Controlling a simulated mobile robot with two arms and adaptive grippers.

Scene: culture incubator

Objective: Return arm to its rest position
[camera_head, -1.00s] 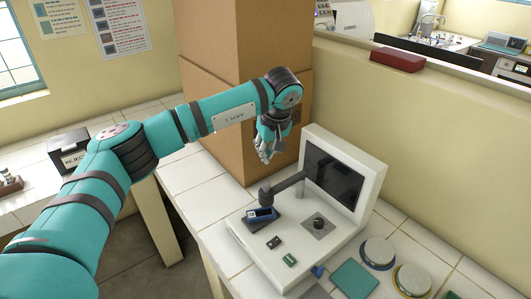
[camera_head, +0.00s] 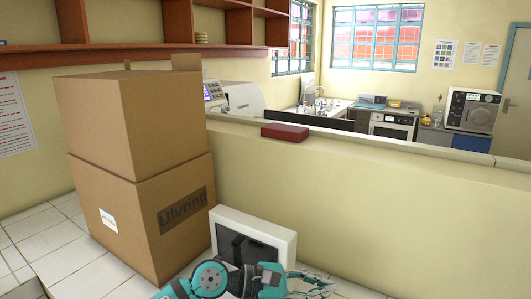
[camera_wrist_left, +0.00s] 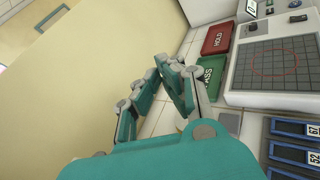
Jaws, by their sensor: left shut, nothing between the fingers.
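My left gripper (camera_head: 312,282) is at the bottom of the head view, with its teal and grey wrist in front of the lower part of a white-framed monitor (camera_head: 275,231). Its fingers point right and hold nothing. In the left wrist view the fingers (camera_wrist_left: 168,66) are shut and empty, above the white tiled counter, close to a red HOLD pad (camera_wrist_left: 217,39) and a green PASS pad (camera_wrist_left: 211,72). My right gripper is not in view.
Two stacked cardboard boxes (camera_head: 135,135) stand left of the monitor. A cream partition wall (camera_head: 360,205) runs behind it, with a red block (camera_head: 285,132) on top. A grid-faced device (camera_wrist_left: 276,62) and blue-framed numbered items (camera_wrist_left: 296,155) lie right in the wrist view.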

